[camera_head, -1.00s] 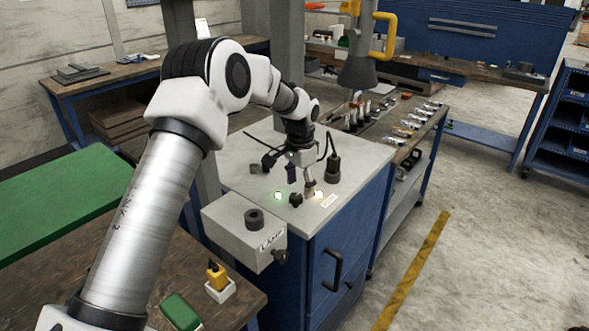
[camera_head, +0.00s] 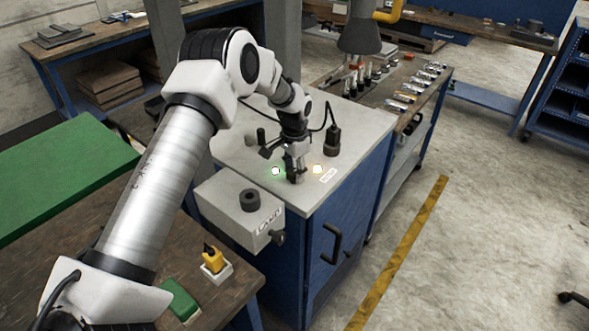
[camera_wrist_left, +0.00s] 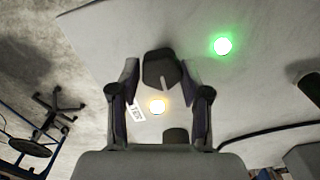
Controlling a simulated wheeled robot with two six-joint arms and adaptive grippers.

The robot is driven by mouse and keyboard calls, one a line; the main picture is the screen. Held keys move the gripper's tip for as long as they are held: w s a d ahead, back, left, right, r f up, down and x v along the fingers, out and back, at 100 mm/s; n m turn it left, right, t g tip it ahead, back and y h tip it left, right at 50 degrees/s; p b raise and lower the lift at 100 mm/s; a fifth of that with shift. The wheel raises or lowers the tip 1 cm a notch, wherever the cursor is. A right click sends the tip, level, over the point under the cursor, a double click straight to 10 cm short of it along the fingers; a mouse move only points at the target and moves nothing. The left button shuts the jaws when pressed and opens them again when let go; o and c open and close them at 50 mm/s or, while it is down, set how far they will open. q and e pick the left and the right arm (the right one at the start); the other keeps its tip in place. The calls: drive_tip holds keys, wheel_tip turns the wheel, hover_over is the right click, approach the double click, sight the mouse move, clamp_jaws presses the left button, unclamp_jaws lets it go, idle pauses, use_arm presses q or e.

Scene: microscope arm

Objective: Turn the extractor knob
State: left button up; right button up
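A black knob (camera_wrist_left: 163,71) with a light pointer mark stands on the grey cabinet top (camera_head: 350,125). In the left wrist view it sits between the fingertips of my left gripper (camera_wrist_left: 161,78). The fingers are spread on either side of it, and I cannot tell whether either one touches it. In the head view my left gripper (camera_head: 295,176) points down at the cabinet top and mostly hides the knob. A green light (camera_head: 275,171) and an amber light (camera_head: 318,169) glow on either side. My right gripper is not in view.
A small white label (camera_head: 328,175) lies near the amber light. A grey box (camera_head: 240,215) with knobs hangs at the cabinet's left front. A black cylindrical fixture with a cable (camera_head: 332,140) stands behind the gripper.

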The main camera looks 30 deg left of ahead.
use_arm(q)
drive_tip(key=shift+s+r, duration=0.1)
drive_tip(key=shift+s, duration=0.05)
drive_tip(key=c, duration=0.4)
drive_tip(key=shift+a, duration=0.1)
drive_tip(key=shift+n, duration=0.4)
drive_tip(key=shift+n+p, duration=0.35)
drive_tip(key=shift+n, duration=0.85)
drive_tip(key=n+p, duration=0.1)
drive_tip(key=n, duration=0.3)
drive_tip(key=shift+n, duration=0.3)
drive_tip(key=n+p, duration=0.1)
drive_tip(key=n, duration=0.4)
drive_tip(key=shift+r, duration=0.1)
drive_tip(key=n+p, duration=0.1)
drive_tip(key=n, duration=0.4)
